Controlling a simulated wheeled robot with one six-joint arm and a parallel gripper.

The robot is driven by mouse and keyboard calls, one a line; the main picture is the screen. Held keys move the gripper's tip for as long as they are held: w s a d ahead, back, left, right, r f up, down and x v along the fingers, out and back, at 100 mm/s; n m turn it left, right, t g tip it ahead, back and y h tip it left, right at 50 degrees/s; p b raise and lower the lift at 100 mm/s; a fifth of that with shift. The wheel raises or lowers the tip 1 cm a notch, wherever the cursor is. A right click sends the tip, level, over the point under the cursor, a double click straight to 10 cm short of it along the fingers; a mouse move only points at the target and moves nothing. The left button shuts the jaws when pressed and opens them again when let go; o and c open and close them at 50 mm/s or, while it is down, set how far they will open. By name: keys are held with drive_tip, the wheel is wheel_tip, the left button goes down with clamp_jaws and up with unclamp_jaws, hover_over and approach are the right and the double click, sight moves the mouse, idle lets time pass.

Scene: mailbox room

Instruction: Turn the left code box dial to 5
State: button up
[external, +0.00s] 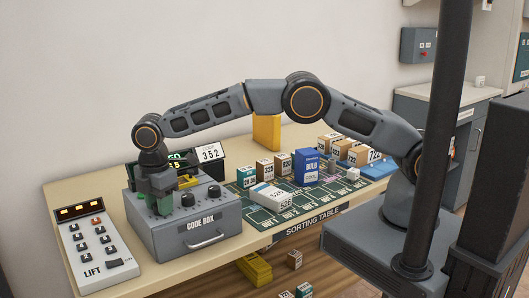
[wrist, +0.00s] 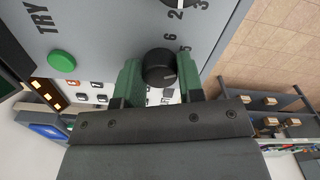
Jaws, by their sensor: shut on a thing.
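The grey code box (external: 199,228) stands on the sorting table with a row of dark dials on its top. My gripper (external: 158,203) reaches down over its left end, hiding the left dial in the external view. In the wrist view the round black dial (wrist: 160,67) sits between my green fingertips (wrist: 160,84), which are shut on its sides. Printed digits, including a 5 and a 6, show beside it. The direction of its pointer is hard to read. The middle dial (external: 187,199) and right dial (external: 214,191) stand free to the right of my gripper.
The green TRY button (wrist: 62,62) is near the dial. A card reading 352 (external: 210,152) stands behind the box. The white LIFT panel (external: 91,246) lies to the left. A blue box (external: 307,167) and several numbered parcels stand to the right.

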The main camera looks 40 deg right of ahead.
drive_tip(key=shift+r+n, duration=0.1)
drive_tip(key=shift+n, duration=0.9)
drive_tip(key=o, duration=0.9)
wheel_tip(320, 180, up, 14)
drive_tip(key=shift+f, duration=0.15)
idle(0.5)
